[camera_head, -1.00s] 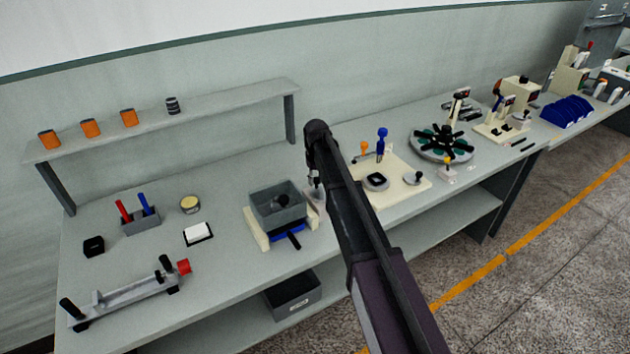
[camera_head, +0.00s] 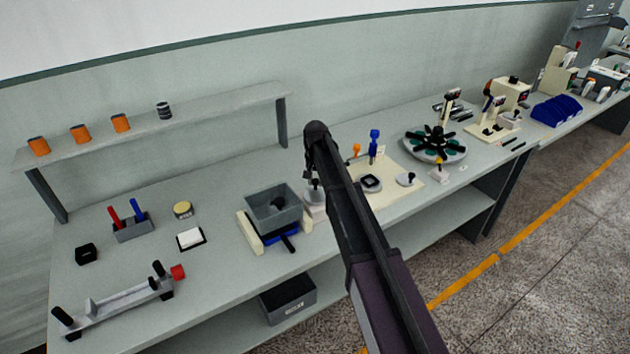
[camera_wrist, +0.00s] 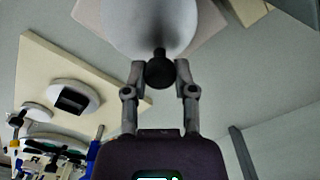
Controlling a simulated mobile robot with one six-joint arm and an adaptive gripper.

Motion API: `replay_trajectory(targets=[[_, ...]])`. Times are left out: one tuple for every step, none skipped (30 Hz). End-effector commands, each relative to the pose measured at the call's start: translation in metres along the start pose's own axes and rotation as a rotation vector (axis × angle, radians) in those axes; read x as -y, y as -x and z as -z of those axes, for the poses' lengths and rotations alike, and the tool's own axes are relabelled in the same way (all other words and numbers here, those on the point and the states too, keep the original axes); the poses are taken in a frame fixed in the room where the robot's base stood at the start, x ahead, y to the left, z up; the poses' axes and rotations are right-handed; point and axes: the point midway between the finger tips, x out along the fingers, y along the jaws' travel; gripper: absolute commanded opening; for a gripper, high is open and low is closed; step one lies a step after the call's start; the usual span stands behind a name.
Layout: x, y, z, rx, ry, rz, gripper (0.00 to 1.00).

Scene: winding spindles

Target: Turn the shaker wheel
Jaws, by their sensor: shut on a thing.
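The shaker wheel (camera_wrist: 150,25) is a pale round disc with a black knob (camera_wrist: 160,70) at its rim in the wrist view. My gripper (camera_wrist: 160,72) is shut on this knob, with one finger on each side. In the head view the wheel (camera_head: 317,197) is at the right side of the shaker, partly behind my arm. The shaker's open grey box (camera_head: 258,212) sits on cream and blue parts, with a dark object inside and a black handle in front. My gripper (camera_head: 309,177) is small there, above the wheel.
A cream board (camera_head: 405,193) with a dark square part and blue and orange tools lies right of my arm. A round rack (camera_head: 455,156) stands farther right. A grey fixture (camera_head: 115,303) lies at the front left. A shelf (camera_head: 215,98) with several spools runs behind.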

Motion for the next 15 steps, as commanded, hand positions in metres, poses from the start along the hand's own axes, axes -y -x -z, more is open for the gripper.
replay_trajectory(targets=[[0.0004,0.0001,0.0017,-0.003,-0.008,0.002,0.00],[0.0003,0.0001,0.0017,-0.003,-0.013,0.002,0.00],[0.0002,0.0001,0.0018,-0.003,-0.017,0.002,0.00],[0.0002,0.0001,0.0018,-0.003,-0.019,0.002,0.00],[0.0001,0.0001,0.0018,-0.003,-0.020,0.002,0.00],[0.0001,0.0001,0.0019,-0.003,-0.021,0.002,0.00],[0.0001,0.0001,0.0019,-0.003,-0.021,0.002,0.00],[0.0002,0.0001,0.0019,-0.003,-0.021,0.002,0.00],[0.0002,0.0001,0.0019,-0.004,-0.021,0.002,0.00],[0.0002,0.0001,0.0020,-0.004,-0.020,0.002,0.00],[0.0002,0.0001,0.0020,-0.004,-0.020,0.002,0.00],[0.0002,0.0001,0.0020,-0.004,-0.020,0.002,0.00],[0.0002,0.0001,0.0020,-0.004,-0.020,0.002,0.00],[0.0002,0.0001,0.0020,-0.004,-0.020,0.002,0.00],[0.0002,0.0001,0.0020,-0.004,-0.020,0.002,0.44]])
